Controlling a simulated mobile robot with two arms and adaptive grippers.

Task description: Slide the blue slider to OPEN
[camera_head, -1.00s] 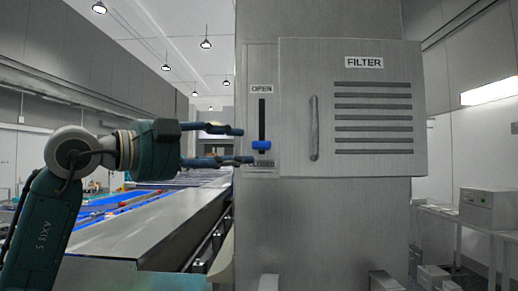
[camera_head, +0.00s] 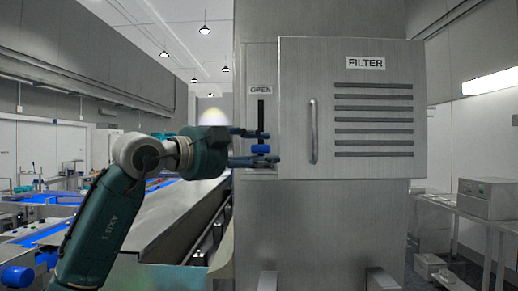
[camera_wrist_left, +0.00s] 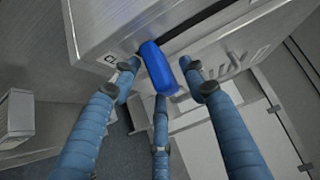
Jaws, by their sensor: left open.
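The blue slider (camera_head: 260,149) sits low in a dark vertical slot (camera_head: 261,117) on the grey panel. The OPEN label (camera_head: 261,90) is above the slot. The CLOSED label below is hidden by my gripper, with only its first letters (camera_wrist_left: 110,58) showing in the left wrist view. My left gripper (camera_head: 271,148) is open, with one finger above the slider and one below. In the left wrist view the slider (camera_wrist_left: 157,67) lies between the spread fingers; I cannot tell whether they touch it. My right gripper is not in view.
The FILTER door (camera_head: 350,110) with a vertical handle (camera_head: 314,131) stands out just right of the slot. A conveyor (camera_head: 180,222) runs along the left. A side table with a grey box (camera_head: 488,198) stands at the right.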

